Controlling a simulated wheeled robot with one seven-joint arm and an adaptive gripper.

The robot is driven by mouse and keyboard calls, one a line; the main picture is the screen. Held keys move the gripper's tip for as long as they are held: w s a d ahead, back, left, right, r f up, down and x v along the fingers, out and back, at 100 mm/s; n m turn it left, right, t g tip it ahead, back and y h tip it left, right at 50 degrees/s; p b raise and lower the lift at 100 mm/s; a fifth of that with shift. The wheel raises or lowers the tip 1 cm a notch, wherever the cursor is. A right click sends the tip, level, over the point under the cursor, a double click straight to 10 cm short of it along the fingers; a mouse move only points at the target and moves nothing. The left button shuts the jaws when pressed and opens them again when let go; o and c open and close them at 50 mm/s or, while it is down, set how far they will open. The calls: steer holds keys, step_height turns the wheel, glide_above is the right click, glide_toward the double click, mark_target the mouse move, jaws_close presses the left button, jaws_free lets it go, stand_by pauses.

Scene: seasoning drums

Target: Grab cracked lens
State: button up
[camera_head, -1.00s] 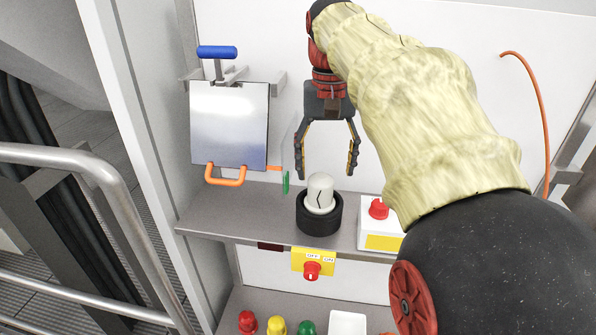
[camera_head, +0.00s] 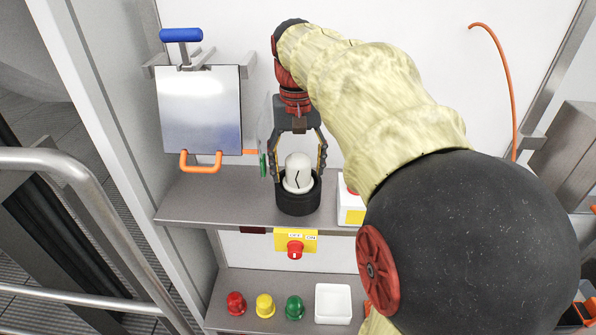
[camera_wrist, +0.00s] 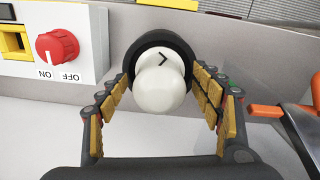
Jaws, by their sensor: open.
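The cracked lens (camera_head: 298,172) is a white dome with a dark crack line on its front. It sits upright in a round black holder (camera_head: 299,202) on the grey shelf. My gripper (camera_head: 297,172) is open, pointing down, with a finger on each side of the lens. In the wrist view the lens (camera_wrist: 159,88) lies between the padded fingers of my gripper (camera_wrist: 162,110), with visible gaps at both sides. I cannot tell whether either finger touches the holder.
A white box with a red knob (camera_wrist: 57,46) stands close beside the holder. A metal plate with an orange handle (camera_head: 201,165) is at the left. Red (camera_head: 236,304), yellow (camera_head: 265,305) and green (camera_head: 294,307) domes and a white tray (camera_head: 318,304) are on the lower shelf.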

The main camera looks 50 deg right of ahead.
steer(key=shift+c, duration=0.5)
steer(key=c, duration=1.1)
steer(key=shift+c, duration=0.5)
